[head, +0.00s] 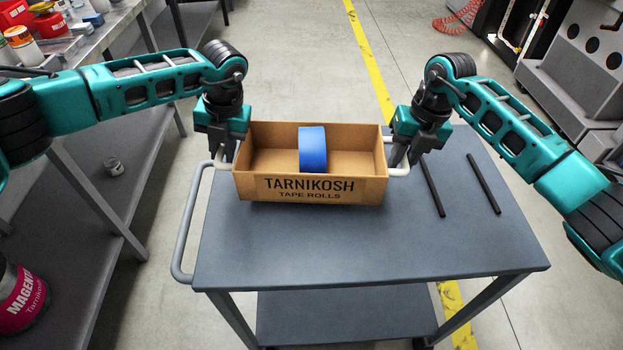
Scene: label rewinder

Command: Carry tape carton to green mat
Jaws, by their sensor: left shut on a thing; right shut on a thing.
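The tape carton (270,187) is an open brown box printed "TARNIKOSH TAPE ROLLS", with a blue tape roll (312,150) standing inside. It is level, over the far left part of the grey cart top; I cannot tell whether it touches it. My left gripper (225,152) is shut on the carton's left white handle (217,164). My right gripper (405,152) is shut on its right white handle (399,171). No green mat shows in this view.
The grey cart (370,247) has a free near half and a push handle (186,232) at its left. Two dark bars (483,182) lie on its right side. A metal bench (85,170) with cans stands left, a grey machine (580,75) right.

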